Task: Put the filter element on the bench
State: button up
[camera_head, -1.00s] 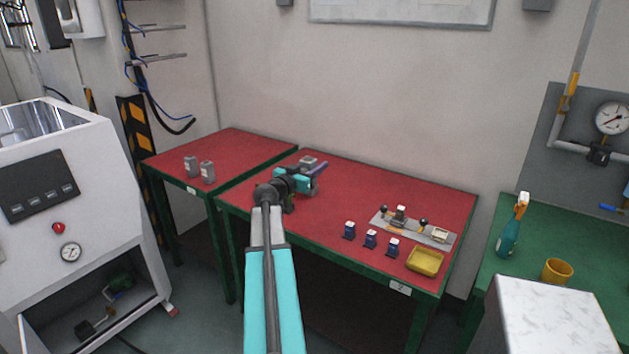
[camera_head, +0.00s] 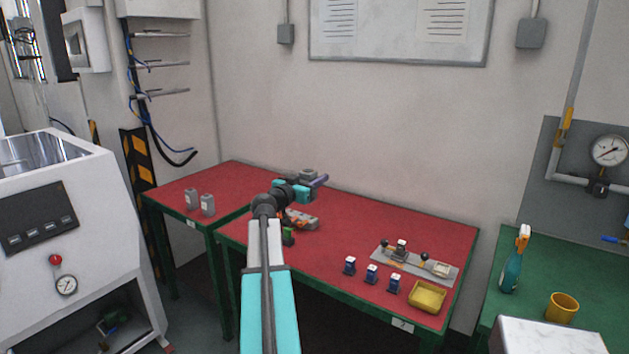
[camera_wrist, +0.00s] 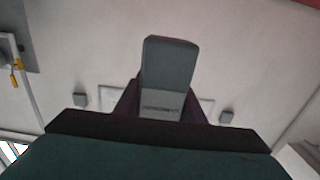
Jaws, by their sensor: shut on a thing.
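My gripper (camera_head: 318,183) is above the back left part of the red-topped bench (camera_head: 345,230), at the end of my outstretched arm. It is shut on a grey piece (camera_head: 308,174), which I take for the filter element. In the wrist view the piece (camera_wrist: 168,75) is a block with a darker grey end and a paler band with small lettering, held between the dark fingers. It appears held clear of the bench top.
A grey and orange device (camera_head: 304,219) lies below my gripper, partly hidden by my arm. Two grey canisters (camera_head: 207,205) stand on the left table. The bench's middle is clear.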

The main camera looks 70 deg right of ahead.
dwell(0.5)
